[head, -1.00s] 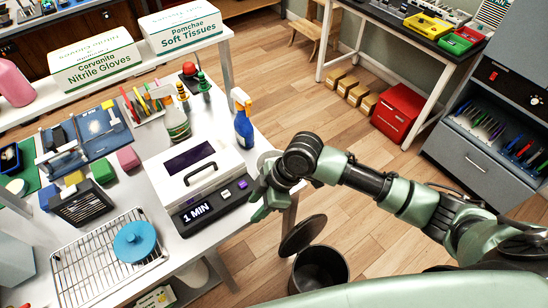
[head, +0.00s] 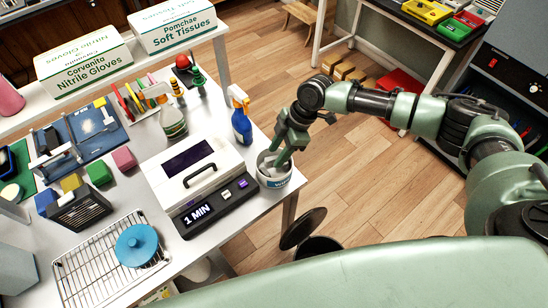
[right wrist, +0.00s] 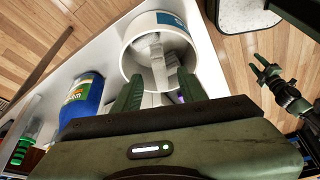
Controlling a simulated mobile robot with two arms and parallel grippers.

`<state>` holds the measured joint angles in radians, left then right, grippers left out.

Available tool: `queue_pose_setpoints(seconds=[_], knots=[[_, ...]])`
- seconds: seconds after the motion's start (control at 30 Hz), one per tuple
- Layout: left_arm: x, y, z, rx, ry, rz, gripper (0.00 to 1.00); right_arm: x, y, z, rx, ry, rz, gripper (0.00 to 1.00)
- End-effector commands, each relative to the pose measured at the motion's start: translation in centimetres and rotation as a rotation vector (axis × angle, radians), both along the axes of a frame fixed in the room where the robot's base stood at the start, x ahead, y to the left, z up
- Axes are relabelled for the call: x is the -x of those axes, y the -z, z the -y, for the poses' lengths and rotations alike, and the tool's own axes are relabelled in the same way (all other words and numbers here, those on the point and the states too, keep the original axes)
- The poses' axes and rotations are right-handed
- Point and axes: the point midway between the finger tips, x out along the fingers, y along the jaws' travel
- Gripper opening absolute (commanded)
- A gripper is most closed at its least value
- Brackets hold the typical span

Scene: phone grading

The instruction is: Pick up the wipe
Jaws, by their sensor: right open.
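A white tub (head: 277,182) with a blue label stands at the right edge of the white table, beside the grey-white box with the "1 MIN" display. In the right wrist view the tub (right wrist: 135,62) is open at the top, and a crumpled white wipe (right wrist: 153,47) shows inside it. My right gripper (head: 276,158) is open, its fingers pointing down at the tub's mouth. In the right wrist view its two fingers (right wrist: 160,92) are apart at the near rim, with the wipe beyond them.
A blue spray bottle (head: 241,120) stands close behind the tub. The display box (head: 200,181) is just left of it. A wire rack (head: 75,272) with a blue round lid (head: 137,245) lies front left. A dark bin (head: 318,246) stands on the floor below.

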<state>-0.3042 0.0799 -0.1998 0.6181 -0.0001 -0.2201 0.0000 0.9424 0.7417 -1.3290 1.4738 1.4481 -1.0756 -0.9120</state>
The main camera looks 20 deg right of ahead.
Motion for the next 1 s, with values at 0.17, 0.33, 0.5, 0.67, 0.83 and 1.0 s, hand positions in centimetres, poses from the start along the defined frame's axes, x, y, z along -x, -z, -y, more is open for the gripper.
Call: queue_pose_setpoints(seconds=[0.17, 0.33, 0.5, 0.67, 0.83, 1.0], knots=[[-0.1, -1.2, 0.0, 0.000, 0.000, 0.001, 0.44, 0.1, 2.1, -0.9, 0.001, 0.000, -0.003, 0.42], [-0.3, -1.2, 0.0, 0.000, 0.000, 0.003, 0.44, 0.0, 2.8, -1.1, 0.000, 0.000, 0.000, 0.42], [-0.3, -1.2, 0.0, 0.000, 0.000, 0.004, 0.44, 0.0, 2.8, -1.1, 0.000, 0.000, 0.000, 0.31], [-0.5, -1.2, 0.0, 0.000, 0.000, 0.006, 0.44, 0.0, 2.7, -1.1, 0.000, 0.000, 0.000, 0.00], [-0.6, -1.2, 0.0, 0.001, 0.000, 0.008, 0.44, 0.0, 2.7, -1.1, 0.000, 0.001, 0.000, 0.00], [-0.6, -1.2, 0.0, 0.001, 0.000, 0.008, 0.44, 0.0, 2.6, -1.1, 0.000, 0.001, 0.000, 0.00]])
